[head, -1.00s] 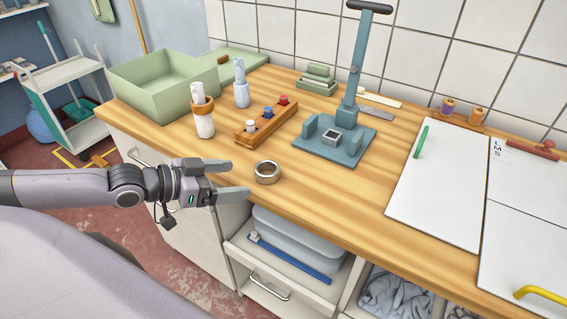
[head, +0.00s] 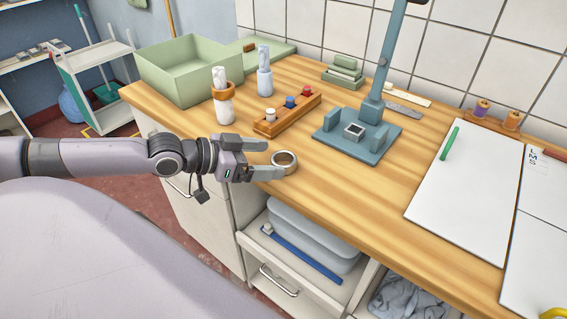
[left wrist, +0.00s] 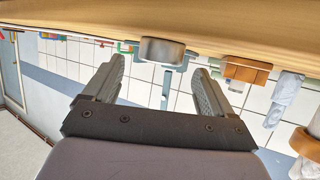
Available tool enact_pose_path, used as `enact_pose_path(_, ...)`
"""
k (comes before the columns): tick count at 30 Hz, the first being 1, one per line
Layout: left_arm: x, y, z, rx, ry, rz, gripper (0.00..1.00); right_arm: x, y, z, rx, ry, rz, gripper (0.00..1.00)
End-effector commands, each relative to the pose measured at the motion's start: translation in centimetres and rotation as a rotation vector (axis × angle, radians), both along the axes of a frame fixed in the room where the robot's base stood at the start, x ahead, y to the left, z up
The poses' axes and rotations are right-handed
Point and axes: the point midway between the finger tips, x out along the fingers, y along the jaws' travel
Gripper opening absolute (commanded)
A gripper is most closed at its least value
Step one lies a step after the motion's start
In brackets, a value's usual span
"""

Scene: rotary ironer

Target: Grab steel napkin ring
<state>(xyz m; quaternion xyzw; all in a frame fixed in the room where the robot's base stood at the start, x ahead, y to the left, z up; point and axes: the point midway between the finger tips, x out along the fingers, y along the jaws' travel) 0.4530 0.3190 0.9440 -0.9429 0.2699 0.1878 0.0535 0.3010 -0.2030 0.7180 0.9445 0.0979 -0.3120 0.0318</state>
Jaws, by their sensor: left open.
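The steel napkin ring (head: 291,168) stands near the front edge of the wooden counter, a short grey band with its opening upward. My left gripper (head: 270,160) is open and empty, low at the counter's front edge, its fingers pointing right at the ring. In the head view the fingertips are at the ring's left side, the nearer one overlapping its lower left edge. In the left wrist view the ring (left wrist: 162,50) appears ahead, between the lines of the two spread fingers (left wrist: 158,75); contact cannot be told. My right gripper is out of view.
Behind the ring are a wooden block with coloured pegs (head: 287,117) and a blue-grey stand (head: 345,145). White boards (head: 470,185) lie right. An open drawer (head: 310,265) juts out below the counter.

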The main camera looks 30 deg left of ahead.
Motion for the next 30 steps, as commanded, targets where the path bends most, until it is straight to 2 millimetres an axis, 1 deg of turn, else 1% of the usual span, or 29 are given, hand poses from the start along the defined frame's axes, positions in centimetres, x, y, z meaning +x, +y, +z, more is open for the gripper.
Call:
enact_pose_path(4,1.0,-0.6,-0.4,-0.004,-0.004,-0.001,0.85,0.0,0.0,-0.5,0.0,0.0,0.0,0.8)
enact_pose_path(13,3.2,-1.9,-1.4,-0.003,-0.004,0.0,0.85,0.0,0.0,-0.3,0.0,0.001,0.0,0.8)
enact_pose_path(18,3.7,-2.3,-1.8,0.001,-0.002,-0.002,0.85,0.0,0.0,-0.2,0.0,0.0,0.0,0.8)
enact_pose_path(25,3.7,-2.3,-1.8,0.001,-0.001,-0.002,0.85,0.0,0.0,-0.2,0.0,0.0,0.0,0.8)
enact_pose_path(26,3.7,-2.3,-1.8,0.001,-0.001,-0.002,0.82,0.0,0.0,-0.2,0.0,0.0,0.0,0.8)
enact_pose_path(27,3.7,-2.3,-1.8,0.001,-0.001,-0.002,0.69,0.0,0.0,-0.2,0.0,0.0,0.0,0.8)
enact_pose_path(29,3.7,-2.3,-1.8,0.001,-0.001,-0.002,0.49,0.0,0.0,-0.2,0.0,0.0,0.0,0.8)
enact_pose_path(30,3.7,-2.3,-1.8,0.001,-0.001,-0.002,0.36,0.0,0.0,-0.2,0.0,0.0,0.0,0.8)
